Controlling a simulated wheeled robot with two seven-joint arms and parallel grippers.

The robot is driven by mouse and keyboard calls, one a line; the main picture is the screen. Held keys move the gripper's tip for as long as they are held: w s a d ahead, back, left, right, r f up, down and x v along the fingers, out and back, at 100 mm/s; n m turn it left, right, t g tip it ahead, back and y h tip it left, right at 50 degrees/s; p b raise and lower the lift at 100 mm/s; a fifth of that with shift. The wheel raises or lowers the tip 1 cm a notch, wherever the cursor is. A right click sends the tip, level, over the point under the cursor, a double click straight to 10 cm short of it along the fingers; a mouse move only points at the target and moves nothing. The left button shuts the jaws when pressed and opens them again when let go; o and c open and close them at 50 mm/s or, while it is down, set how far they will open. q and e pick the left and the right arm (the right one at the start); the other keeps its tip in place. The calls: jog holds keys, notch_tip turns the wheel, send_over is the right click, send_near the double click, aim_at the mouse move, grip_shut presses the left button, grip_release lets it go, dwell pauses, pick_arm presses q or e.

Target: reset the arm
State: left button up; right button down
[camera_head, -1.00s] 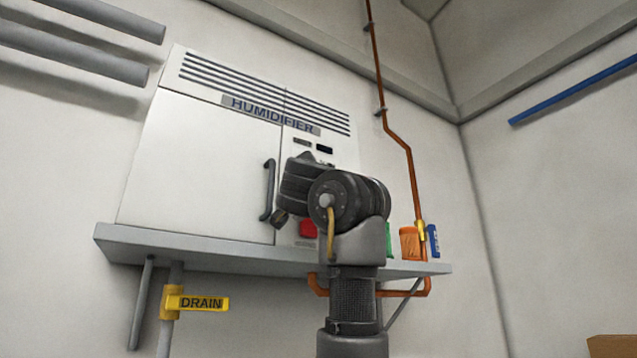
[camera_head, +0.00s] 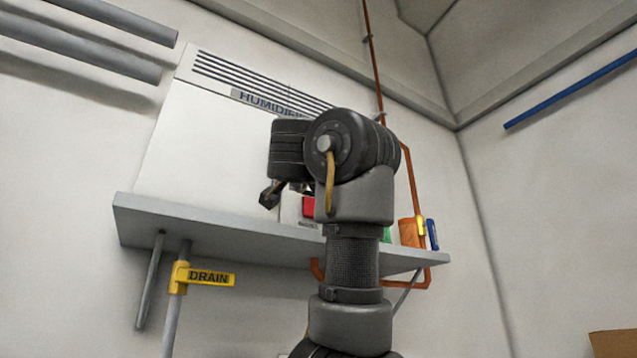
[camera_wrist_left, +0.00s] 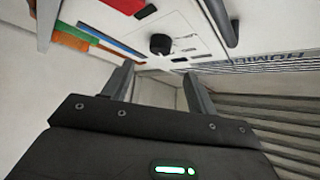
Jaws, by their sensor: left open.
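My left arm rises from the bottom middle of the head view, in front of the humidifier's right part. In the left wrist view my left gripper (camera_wrist_left: 158,85) has its two fingers apart with nothing between them. The white humidifier (camera_head: 205,150) stands on a grey wall shelf (camera_head: 215,228). Its control panel is mostly hidden behind my arm in the head view; a red part (camera_head: 308,207) shows beside the arm. The wrist view shows the panel upside down, with a black knob (camera_wrist_left: 160,44) and a dark door handle (camera_wrist_left: 219,20) beyond the fingers. My right gripper is not seen.
A yellow DRAIN handle (camera_head: 210,278) sits below the shelf. A brown box (camera_head: 612,343) shows at the lower right.

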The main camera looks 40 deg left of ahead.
pick_arm(q)
jog(key=shift+s+d+f+b, duration=0.35)
jog(key=shift+s, duration=0.15)
dwell(0.3)
